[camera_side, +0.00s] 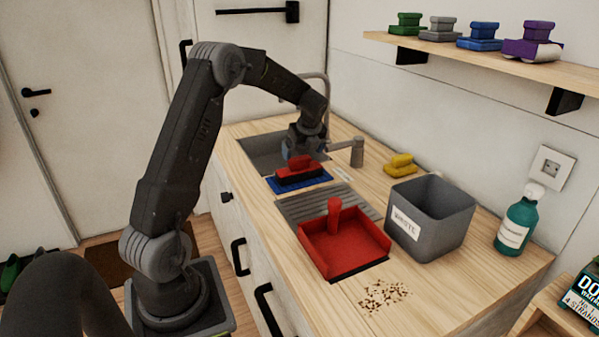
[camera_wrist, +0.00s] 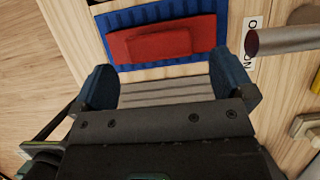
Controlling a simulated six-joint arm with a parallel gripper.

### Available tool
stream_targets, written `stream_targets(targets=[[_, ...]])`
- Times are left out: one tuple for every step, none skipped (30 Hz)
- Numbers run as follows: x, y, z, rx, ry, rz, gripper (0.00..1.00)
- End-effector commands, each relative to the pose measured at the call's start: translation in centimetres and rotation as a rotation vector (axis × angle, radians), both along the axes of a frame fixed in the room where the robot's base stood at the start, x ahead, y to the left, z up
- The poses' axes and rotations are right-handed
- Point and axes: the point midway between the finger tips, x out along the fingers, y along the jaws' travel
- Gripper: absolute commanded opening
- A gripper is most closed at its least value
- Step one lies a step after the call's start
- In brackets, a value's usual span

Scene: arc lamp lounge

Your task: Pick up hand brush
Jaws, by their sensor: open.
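The red hand brush (camera_side: 297,175) lies on a blue mat (camera_side: 319,182) on the counter beside the sink. In the wrist view the red brush (camera_wrist: 160,45) lies across the blue mat (camera_wrist: 205,22), ahead of my fingers. My gripper (camera_side: 302,152) is above and just behind the brush in the side view. In the wrist view its two blue-padded fingers (camera_wrist: 166,82) are spread wide with nothing between them. The gripper partly covers the far side of the brush in the side view. I cannot tell the exact height gap.
The sink (camera_side: 262,153) and faucet stand behind. A red dustpan (camera_side: 345,252), grey waste bin (camera_side: 430,222), yellow brush-like item (camera_side: 400,164) and green bottle (camera_side: 518,222) are on the counter. Brown crumbs (camera_side: 383,295) lie in front.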

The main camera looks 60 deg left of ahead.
Motion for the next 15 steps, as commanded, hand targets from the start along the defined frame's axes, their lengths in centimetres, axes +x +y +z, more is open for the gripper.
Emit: stream_targets(targets=[[-0.1, 0.3, -0.6, -0.001, 0.003, 0.001, 1.0], [-0.1, 0.4, -1.0, -0.002, 0.004, 0.002, 1.0], [-0.2, 0.7, -1.6, -0.003, 0.005, 0.002, 1.0], [-0.2, 0.9, -2.0, -0.002, 0.004, 0.002, 1.0], [-0.2, 1.1, -2.5, -0.003, 0.003, 0.001, 1.0], [-0.2, 1.3, -3.0, -0.003, 0.004, 0.002, 1.0], [-0.2, 1.5, -3.3, -0.002, 0.003, 0.001, 1.0], [-0.2, 1.6, -3.6, -0.002, 0.001, 0.002, 1.0], [-0.2, 1.8, -4.0, -0.002, 0.001, 0.002, 1.0], [-0.2, 1.9, -4.2, -0.002, 0.001, 0.002, 1.0], [-0.2, 1.9, -4.3, -0.001, 0.002, 0.001, 1.0], [-0.2, 2.0, -4.4, -0.001, 0.001, 0.0, 1.0], [-0.2, 2.0, -4.4, -0.001, 0.0, 0.0, 1.0], [-0.1, 2.0, -4.4, 0.0, 0.0, 0.0, 1.0], [-0.1, 2.0, -4.4, 0.0, 0.0, 0.0, 1.0]])
